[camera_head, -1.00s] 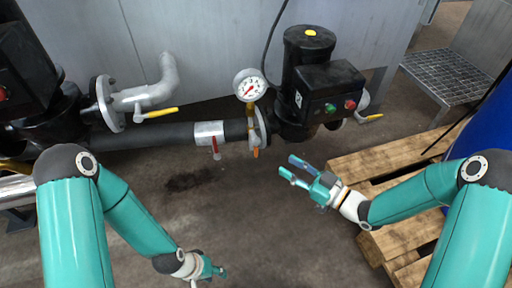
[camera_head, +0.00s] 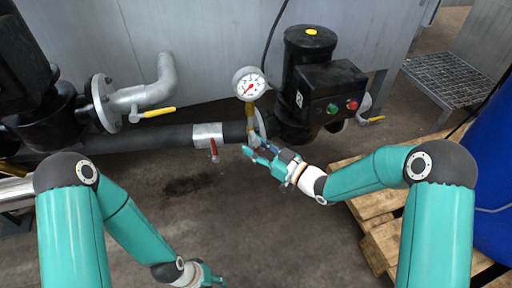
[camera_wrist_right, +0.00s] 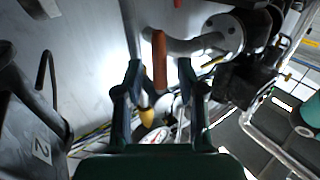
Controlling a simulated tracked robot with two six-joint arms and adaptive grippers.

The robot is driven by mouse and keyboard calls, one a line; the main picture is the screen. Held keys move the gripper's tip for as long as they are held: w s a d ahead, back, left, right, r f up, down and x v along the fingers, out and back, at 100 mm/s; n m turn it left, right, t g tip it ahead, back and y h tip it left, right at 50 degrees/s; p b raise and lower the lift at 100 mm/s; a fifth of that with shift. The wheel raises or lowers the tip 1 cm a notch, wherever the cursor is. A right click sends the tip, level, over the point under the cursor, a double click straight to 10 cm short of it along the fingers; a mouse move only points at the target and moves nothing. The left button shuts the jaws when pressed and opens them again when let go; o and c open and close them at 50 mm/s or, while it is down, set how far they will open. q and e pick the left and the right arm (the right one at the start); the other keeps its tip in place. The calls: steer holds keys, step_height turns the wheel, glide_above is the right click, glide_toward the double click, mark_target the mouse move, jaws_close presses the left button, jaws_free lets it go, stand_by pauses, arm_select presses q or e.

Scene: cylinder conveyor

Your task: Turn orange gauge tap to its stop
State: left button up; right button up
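The orange tap handle (camera_wrist_right: 159,60) shows in the right wrist view, between the two fingers of my right gripper (camera_wrist_right: 159,70). A gap shows between the handle and each finger, so the gripper is open around it. In the head view my right gripper (camera_head: 251,145) is just below the pressure gauge (camera_head: 248,84) and its brass stem (camera_head: 249,108), and covers the orange handle. The gauge has a white dial with a red needle. My left gripper (camera_head: 213,280) is low at the bottom edge, partly cut off, its fingers unclear.
A red-handled valve (camera_head: 213,148) sits on the dark pipe left of my right gripper. A black pump motor (camera_head: 310,80) with green and red buttons stands close right of the gauge. A yellow lever (camera_head: 160,112) is farther left. A wooden pallet (camera_head: 374,205) lies at the right.

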jaws_close()
